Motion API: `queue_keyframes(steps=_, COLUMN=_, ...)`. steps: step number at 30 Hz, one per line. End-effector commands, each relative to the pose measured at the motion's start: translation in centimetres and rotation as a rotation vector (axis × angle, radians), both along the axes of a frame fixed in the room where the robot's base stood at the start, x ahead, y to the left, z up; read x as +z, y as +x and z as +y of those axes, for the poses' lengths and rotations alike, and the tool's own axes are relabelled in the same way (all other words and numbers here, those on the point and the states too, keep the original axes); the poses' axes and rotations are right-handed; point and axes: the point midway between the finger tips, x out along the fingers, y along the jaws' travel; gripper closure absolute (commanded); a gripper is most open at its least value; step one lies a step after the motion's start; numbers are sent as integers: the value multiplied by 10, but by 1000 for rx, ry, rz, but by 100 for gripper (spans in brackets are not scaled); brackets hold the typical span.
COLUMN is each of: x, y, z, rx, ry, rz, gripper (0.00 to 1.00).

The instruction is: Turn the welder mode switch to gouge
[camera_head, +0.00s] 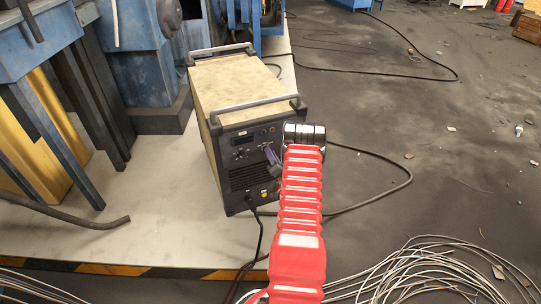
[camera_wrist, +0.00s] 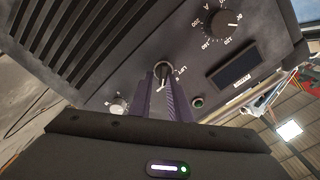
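The welder (camera_head: 235,135) is a box with a beige top and a dark front panel, standing on the pale floor plate. In the wrist view a small switch (camera_wrist: 163,68) with a round base and a light lever sits on the panel, with the printed word LIFT beside it; other lettering is too small to read. My gripper (camera_head: 270,154) is at the front panel. Its two purple fingers (camera_wrist: 160,82) point at this switch, one on each side of the lever, with a narrow gap between them. I cannot tell whether they touch it. They hide part of the panel below.
A black dial knob (camera_wrist: 225,19) with a number scale, a dark display (camera_wrist: 234,66) and a pale knob (camera_wrist: 118,105) surround the switch. A metal handle (camera_head: 255,107) crosses the welder's top front edge. Cables (camera_head: 410,275) lie coiled on the floor at right.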

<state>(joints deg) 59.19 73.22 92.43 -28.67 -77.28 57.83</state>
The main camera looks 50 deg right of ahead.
Motion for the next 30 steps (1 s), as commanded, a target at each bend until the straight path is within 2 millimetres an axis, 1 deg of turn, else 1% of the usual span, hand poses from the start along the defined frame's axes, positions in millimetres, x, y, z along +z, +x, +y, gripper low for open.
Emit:
queue_keyframes(steps=1, x=0, y=0, z=0, rx=1, ry=0, rz=1, gripper=80)
queue_keyframes(steps=4, x=0, y=1, z=1, rx=4, ry=-1, rz=1, gripper=73)
queue_keyframes(steps=5, x=0, y=2, z=2, rx=4, ry=-1, rz=0, gripper=73)
queue_keyframes(steps=12, x=0, y=2, z=3, rx=7, ry=-2, rz=0, gripper=73)
queue_keyframes(steps=17, x=0, y=-4, z=6, rx=8, ry=-2, rz=1, gripper=73)
queue_keyframes(steps=23, x=-1, y=-25, z=19, rx=7, ry=1, rz=1, gripper=73)
queue_keyframes(steps=30, x=0, y=-62, z=39, rx=6, ry=0, rz=1, gripper=73)
